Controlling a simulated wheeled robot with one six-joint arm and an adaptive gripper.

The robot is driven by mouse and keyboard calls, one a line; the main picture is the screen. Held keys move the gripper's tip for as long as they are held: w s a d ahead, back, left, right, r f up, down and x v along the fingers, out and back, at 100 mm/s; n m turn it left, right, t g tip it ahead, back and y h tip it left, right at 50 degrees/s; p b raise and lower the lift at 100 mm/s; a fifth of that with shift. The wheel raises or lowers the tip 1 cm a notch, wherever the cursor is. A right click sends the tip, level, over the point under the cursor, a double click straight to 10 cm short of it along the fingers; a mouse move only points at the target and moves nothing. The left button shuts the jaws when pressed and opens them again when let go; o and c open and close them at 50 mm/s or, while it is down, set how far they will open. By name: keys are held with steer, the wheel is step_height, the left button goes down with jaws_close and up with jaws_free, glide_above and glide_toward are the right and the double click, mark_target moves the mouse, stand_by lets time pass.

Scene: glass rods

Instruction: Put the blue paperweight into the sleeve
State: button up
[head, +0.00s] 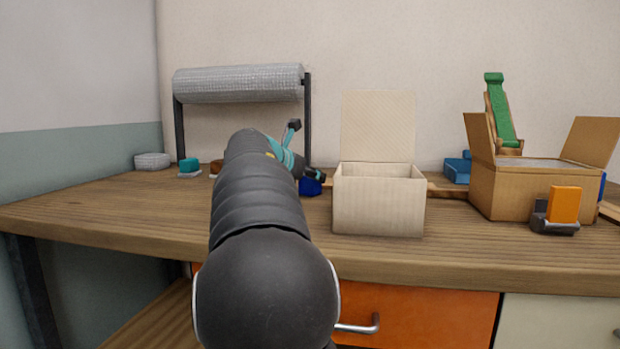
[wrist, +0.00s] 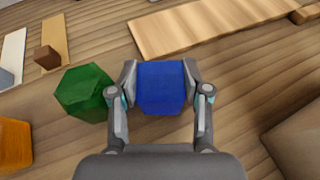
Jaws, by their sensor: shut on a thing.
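The blue paperweight (wrist: 161,86) is a faceted block between the two fingertips of my gripper (wrist: 164,88) in the wrist view. Both fingers press its sides, so the gripper is shut on it. In the head view the blue paperweight (head: 311,187) shows low beside the teal-marked gripper (head: 316,177), just left of a cream ribbed box (head: 378,205). That box is open at the top with its lid upright; I cannot tell whether it is the sleeve. Whether the paperweight touches the table is unclear.
A green faceted block (wrist: 84,92) stands close left of the gripper, and an orange block (wrist: 14,145) is farther left. A wooden board (wrist: 205,22) lies beyond. An open cardboard box (head: 510,192) and an orange block in a dark holder (head: 563,205) stand at right. The front table strip is clear.

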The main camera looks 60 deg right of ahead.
steer(key=shift+f, duration=0.1)
steer(key=o, duration=1.1)
